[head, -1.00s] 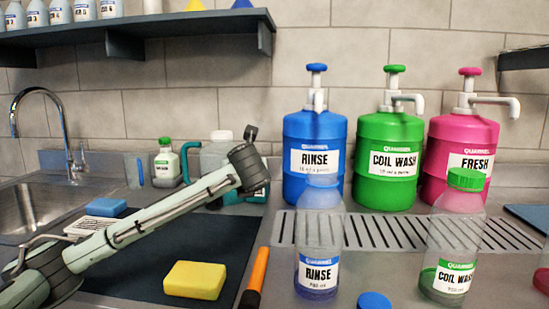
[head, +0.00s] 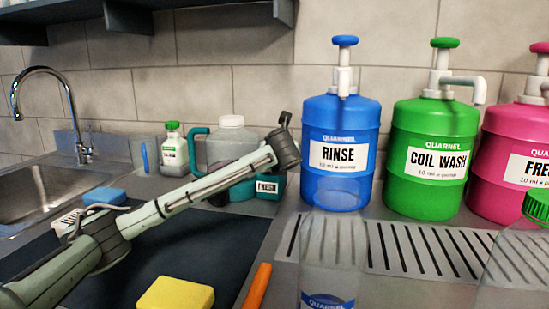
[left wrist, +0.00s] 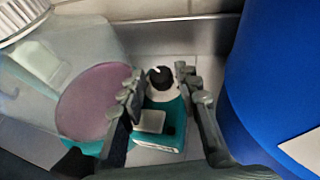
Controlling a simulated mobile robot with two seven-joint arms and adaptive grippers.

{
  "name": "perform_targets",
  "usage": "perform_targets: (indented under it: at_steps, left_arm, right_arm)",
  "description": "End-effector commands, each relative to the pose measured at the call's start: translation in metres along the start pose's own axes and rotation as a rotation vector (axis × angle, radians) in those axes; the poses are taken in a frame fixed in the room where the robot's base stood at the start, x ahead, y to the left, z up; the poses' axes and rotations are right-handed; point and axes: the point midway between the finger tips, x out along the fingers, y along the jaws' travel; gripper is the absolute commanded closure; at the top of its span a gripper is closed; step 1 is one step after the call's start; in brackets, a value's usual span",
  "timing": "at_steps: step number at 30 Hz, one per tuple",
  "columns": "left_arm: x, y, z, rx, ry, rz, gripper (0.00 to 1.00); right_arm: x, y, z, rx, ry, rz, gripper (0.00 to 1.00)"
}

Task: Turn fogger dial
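The fogger stands against the back wall, with a translucent tank (head: 231,143) and a teal base (head: 240,196) with a white label. My left forearm hides part of it. In the left wrist view its teal body (left wrist: 165,122) carries a black dial (left wrist: 160,77) on a white surround. My left gripper (left wrist: 163,90) is open, one finger either side of the dial and apart from it in that picture; contact cannot be told. In the head view my left gripper (head: 285,140) is right of the fogger, its fingers mostly hidden. My right gripper is not in view.
The blue rinse jug (head: 340,120) stands close right of my left gripper. The green jug (head: 433,140) and pink jug (head: 515,150) are further right. A clear bottle (head: 330,265), orange stick (head: 257,287) and yellow sponge (head: 176,294) are in front. The sink (head: 40,190) is left.

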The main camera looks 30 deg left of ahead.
Motion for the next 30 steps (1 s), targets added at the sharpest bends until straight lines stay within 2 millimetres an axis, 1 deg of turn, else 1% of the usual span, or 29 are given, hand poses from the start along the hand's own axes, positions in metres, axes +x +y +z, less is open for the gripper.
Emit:
perform_targets:
  at_steps: [3,11,19,23,30]
  left_arm:
    - [0.0076,0.0001,-0.0001,0.001,0.0,0.0,0.68]
    - [0.0091,0.0002,-0.0002,0.001,-0.001,0.0,0.68]
    - [0.009,0.0004,-0.0001,0.001,-0.001,0.0,1.0]
    - [0.0091,-0.0004,-0.0001,-0.003,0.0,0.008,1.0]
    - [0.0095,-0.0047,0.0004,-0.073,0.001,0.176,1.0]
  right_arm:
    - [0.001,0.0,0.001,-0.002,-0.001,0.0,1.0]
    - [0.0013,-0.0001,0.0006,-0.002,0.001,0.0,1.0]
    - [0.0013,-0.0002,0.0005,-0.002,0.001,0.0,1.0]
    - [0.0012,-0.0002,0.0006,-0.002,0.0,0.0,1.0]
    - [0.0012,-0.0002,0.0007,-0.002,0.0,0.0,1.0]
